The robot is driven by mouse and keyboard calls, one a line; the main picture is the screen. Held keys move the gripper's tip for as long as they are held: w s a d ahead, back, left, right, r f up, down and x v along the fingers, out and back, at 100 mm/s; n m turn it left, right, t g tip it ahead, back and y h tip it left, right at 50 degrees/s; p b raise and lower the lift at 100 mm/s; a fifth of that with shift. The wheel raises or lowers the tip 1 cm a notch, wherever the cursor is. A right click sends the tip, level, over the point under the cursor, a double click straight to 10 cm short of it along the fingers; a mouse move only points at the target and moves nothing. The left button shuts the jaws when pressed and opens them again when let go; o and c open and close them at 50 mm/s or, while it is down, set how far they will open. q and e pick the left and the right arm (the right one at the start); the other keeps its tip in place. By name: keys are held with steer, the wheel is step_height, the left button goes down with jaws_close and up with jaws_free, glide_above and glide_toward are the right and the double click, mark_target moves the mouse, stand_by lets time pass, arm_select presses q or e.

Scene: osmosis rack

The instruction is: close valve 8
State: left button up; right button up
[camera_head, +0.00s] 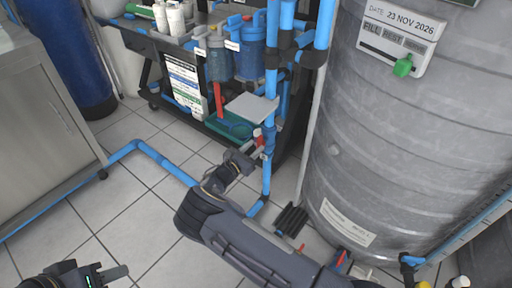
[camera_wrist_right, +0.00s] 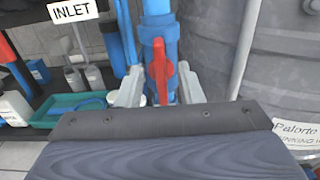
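A valve with a red handle (camera_wrist_right: 160,64) sits on a vertical blue pipe (camera_wrist_right: 158,22) in the right wrist view; no number is readable on it. The handle points along the pipe. My right gripper (camera_wrist_right: 160,88) is open, with one pale finger on each side of the handle and gaps visible between. In the head view the right gripper (camera_head: 253,150) is at this pipe, beside the small red handle (camera_head: 258,134), partly hiding the valve. My left gripper (camera_head: 115,273) is at the bottom left, away from the pipes; its finger opening is unclear.
A big grey tank (camera_head: 410,140) stands close on the right. A dark rack (camera_head: 150,70) with blue filter housings (camera_head: 250,50) stands behind. A blue floor pipe (camera_head: 160,160) crosses the tiles. Another red handle (camera_head: 341,258) is low by the tank.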

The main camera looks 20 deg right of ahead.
mark_target(260, 145)
steer(key=shift+x, duration=1.15)
steer(key=shift+c, duration=0.3)
jaws_close()
